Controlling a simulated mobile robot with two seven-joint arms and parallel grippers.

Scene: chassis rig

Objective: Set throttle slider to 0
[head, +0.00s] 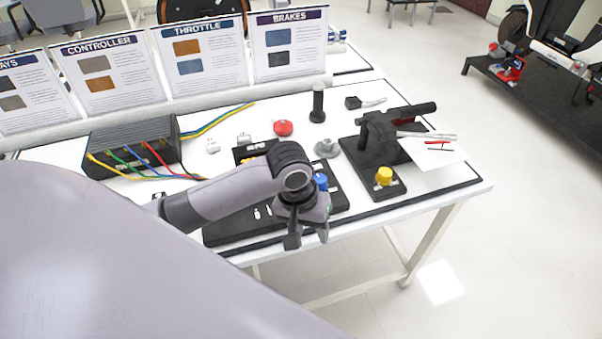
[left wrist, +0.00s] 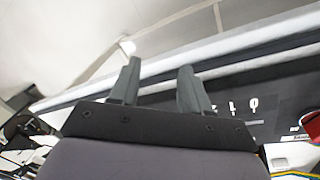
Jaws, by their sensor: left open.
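A long black panel (head: 228,230) lies along the front edge of the white table, with small white marks on it. The panel also shows in the left wrist view (left wrist: 285,92), with pale marks or small parts at the right. I cannot make out the throttle slider or its setting; my left arm and gripper cover part of the panel. My left gripper (head: 308,238) points down over the front edge of the panel and table, its fingers apart and empty. In the left wrist view its two fingers (left wrist: 159,68) stand apart with nothing between them. My right gripper is not in view.
A blue knob (head: 320,182) stands just behind my left gripper. A black stand with a yellow knob (head: 384,176) is to the right. A black box with coloured cables (head: 132,142), a red button (head: 283,128) and an upright black grip (head: 318,104) stand farther back.

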